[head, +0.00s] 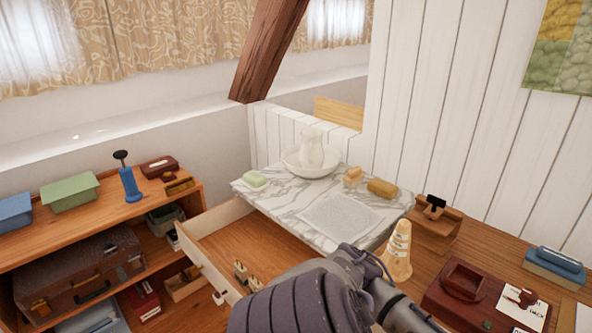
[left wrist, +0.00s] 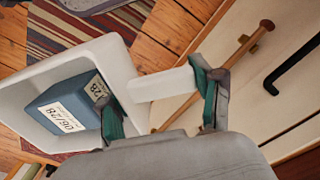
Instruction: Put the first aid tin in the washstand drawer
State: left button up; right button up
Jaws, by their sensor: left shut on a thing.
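The washstand (head: 300,205) has a marble top, and its wooden drawer (head: 250,240) is pulled out to the left. Two small brownish things (head: 246,275) show at the drawer's near end, partly beside my dark arm. In the left wrist view my left gripper (left wrist: 165,95) has green-padded fingers shut on the white handle (left wrist: 165,83) of a white scoop-like container (left wrist: 40,125). A blue box (left wrist: 78,105) with a white label sits inside that container. I cannot tell whether this is the first aid tin. My left gripper's fingers are hidden in the head view. My right gripper is not in view.
A bowl and jug (head: 310,155), soaps and a cloth (head: 340,215) stand on the marble. The left shelf unit (head: 110,215) holds a green box (head: 70,192) and a suitcase (head: 80,275). A cone-shaped thing (head: 398,255) stands on the right-hand wooden top (head: 455,255).

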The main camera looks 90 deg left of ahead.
aim_at(244, 253)
jog(key=k+j+u, duration=0.85)
jog(key=j, duration=0.3)
jog(key=k+j, duration=0.2)
jog(key=j, duration=0.15)
jog(key=k+j, duration=0.15)
jog(key=j, duration=0.2)
jog(key=k+j, duration=0.2)
jog(key=j, duration=0.15)
jog(key=k+j, duration=0.2)
jog(key=j, duration=0.15)
